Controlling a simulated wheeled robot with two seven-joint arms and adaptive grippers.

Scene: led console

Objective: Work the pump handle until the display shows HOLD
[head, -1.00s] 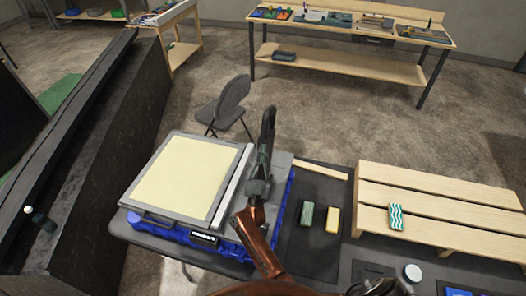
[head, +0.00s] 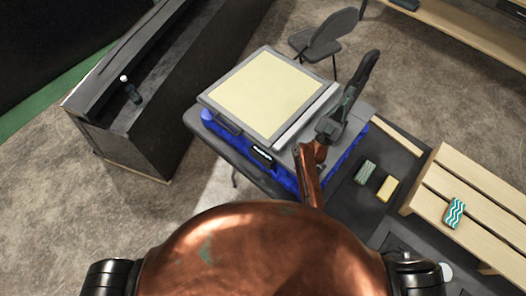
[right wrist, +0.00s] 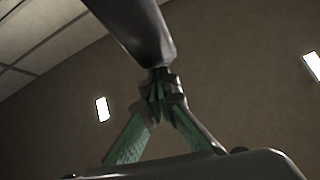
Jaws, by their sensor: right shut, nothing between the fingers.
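The grey console with a pale yellow top panel (head: 268,95) stands on a blue base. The small dark display (head: 262,155) is on its front edge; its lettering is too small to read. The dark pump handle (head: 363,70) rises from the console's right side. My right gripper (head: 346,103) is at the handle, partly hiding its lower part. In the right wrist view its greenish fingers (right wrist: 158,80) are shut together, with the dark handle (right wrist: 142,28) just beyond the tips. I cannot tell whether they touch. My left gripper is out of view.
A green block (head: 365,171) and a yellow block (head: 387,189) lie on a dark mat right of the console. A slatted wooden stand (head: 480,190) holds a teal-and-white striped block (head: 454,212). A folding chair (head: 325,38) stands behind. A dark bench (head: 165,90) is at the left.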

